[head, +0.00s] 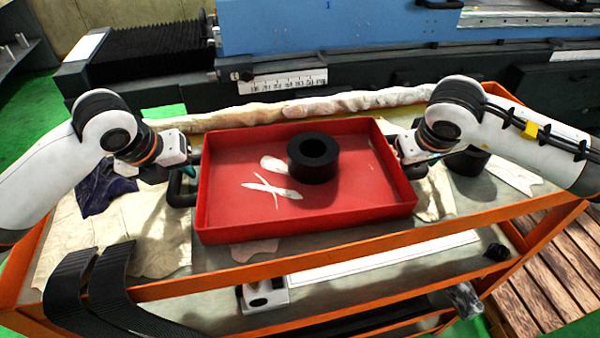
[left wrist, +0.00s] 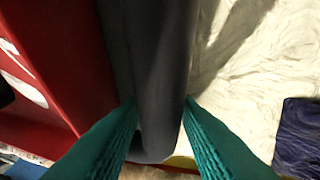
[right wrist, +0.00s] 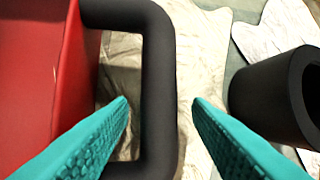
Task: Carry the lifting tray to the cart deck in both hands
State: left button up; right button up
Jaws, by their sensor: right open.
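The red lifting tray (head: 300,217) is level over the cloth-covered deck (head: 160,225) of the orange-framed cart; I cannot tell whether it touches. A black ring (head: 311,170) stands in it beside pale marks or scraps. My left gripper (head: 180,172) is at the tray's left handle (head: 178,190). In the left wrist view its teal fingers (left wrist: 159,100) press against both sides of the dark handle (left wrist: 160,50). My right gripper (head: 425,160) is at the right side. In the right wrist view its open fingers (right wrist: 160,100) straddle the black right handle (right wrist: 158,70), with gaps on both sides.
A dark hollow cylinder (right wrist: 265,100) stands close to the right finger. A dark blue cloth (head: 105,190) lies at left. Orange rails (head: 330,262) edge the cart in front. The blue grinder (head: 330,25) stands behind. A wooden pallet (head: 550,270) is at lower right.

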pick_arm(q)
jog(key=shift+f, duration=0.15)
pick_arm(e)
jog(key=shift+f, duration=0.15)
jog(key=shift+c, duration=0.3)
pick_arm(q)
jog(key=c, duration=0.6)
pick_arm(e)
jog(key=c, duration=0.6)
pick_arm(q)
grip_shut()
pick_arm(e)
grip_shut()
pick_arm(q)
jog(key=shift+w+r, duration=0.1)
jog(key=shift+r, duration=0.15)
pick_arm(e)
jog(key=shift+w+r, duration=0.1)
jog(key=shift+r, duration=0.15)
pick_arm(q)
jog(key=shift+w, duration=0.15)
pick_arm(e)
jog(key=shift+w, duration=0.15)
